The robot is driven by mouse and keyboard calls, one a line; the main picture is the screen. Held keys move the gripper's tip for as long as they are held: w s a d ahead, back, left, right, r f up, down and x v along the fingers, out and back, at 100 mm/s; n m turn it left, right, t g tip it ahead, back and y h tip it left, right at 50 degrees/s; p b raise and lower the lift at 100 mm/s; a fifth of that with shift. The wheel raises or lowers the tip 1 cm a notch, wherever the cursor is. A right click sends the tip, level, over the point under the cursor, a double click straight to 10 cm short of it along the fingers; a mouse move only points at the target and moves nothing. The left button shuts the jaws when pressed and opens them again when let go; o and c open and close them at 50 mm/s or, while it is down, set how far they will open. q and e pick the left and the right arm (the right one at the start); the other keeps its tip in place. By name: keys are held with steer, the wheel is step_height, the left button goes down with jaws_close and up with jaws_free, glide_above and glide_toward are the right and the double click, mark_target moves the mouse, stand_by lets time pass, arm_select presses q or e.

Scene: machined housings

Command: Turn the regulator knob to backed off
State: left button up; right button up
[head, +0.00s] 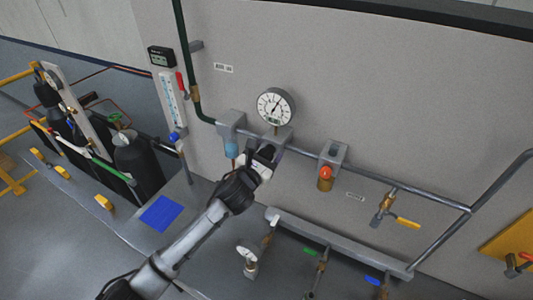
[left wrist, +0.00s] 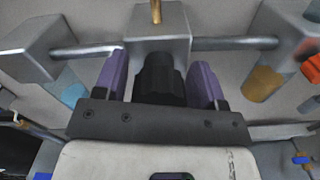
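The regulator knob (left wrist: 160,80) is a black ribbed knob under a grey block (left wrist: 158,42) on the pipe, in the middle of the left wrist view. My left gripper (left wrist: 160,75) is around it, with one purple-padded finger on each side. Narrow gaps show between the pads and the knob, so the fingers look open. In the head view, my left gripper (head: 264,155) reaches up to the block below the round white gauge (head: 275,106) and mostly hides the knob. My right gripper is not in view.
Left of the block is a unit with a blue bowl (head: 231,148). Right of it is one with an orange cap (head: 326,173). A yellow-handled valve (head: 404,222) is further right.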

arm_select(q)
steer(key=c, duration=0.7)
